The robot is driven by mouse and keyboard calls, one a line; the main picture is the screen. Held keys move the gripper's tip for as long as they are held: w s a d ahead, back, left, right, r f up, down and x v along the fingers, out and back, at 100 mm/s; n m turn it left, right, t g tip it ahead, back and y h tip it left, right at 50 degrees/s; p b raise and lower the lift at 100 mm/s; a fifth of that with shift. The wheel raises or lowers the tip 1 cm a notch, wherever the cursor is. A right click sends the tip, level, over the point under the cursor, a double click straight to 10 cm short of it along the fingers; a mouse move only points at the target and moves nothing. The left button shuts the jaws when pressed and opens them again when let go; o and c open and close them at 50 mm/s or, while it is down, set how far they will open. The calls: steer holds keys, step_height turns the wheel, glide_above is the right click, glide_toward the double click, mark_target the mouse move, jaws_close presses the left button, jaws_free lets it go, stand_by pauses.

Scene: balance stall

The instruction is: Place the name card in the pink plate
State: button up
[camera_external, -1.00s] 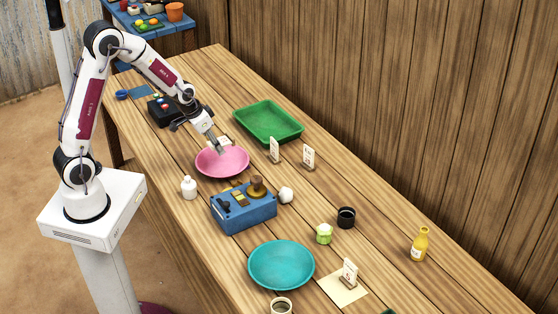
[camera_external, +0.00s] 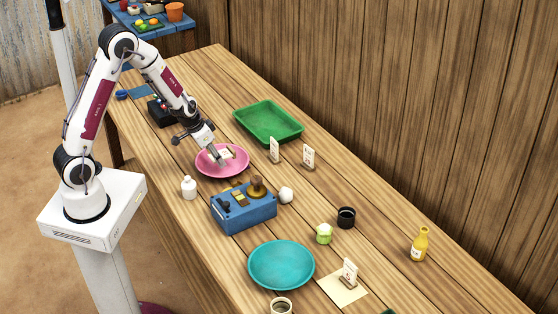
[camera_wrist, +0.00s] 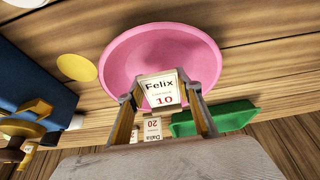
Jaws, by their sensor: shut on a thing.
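The pink plate (camera_external: 208,171) lies on the wooden table and also fills the upper middle of the wrist view (camera_wrist: 120,58). My gripper (camera_external: 222,161) is over the plate, tilted. Its fingers (camera_wrist: 160,95) are shut on a white name card (camera_wrist: 158,88), which reads "Felix" and "10". In the external view the card (camera_external: 228,153) is small and partly covered by the gripper. It appears within the plate's outline. I cannot tell whether the card touches the plate.
A green tray (camera_external: 268,123) and two standing cards (camera_external: 274,150) are behind and to the right. A turquoise plate (camera_external: 281,265) lies nearer the front.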

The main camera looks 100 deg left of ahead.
stand_by(0.3)
steer(key=o, duration=1.3)
steer(key=shift+r, duration=3.45)
steer(key=shift+d, duration=0.1)
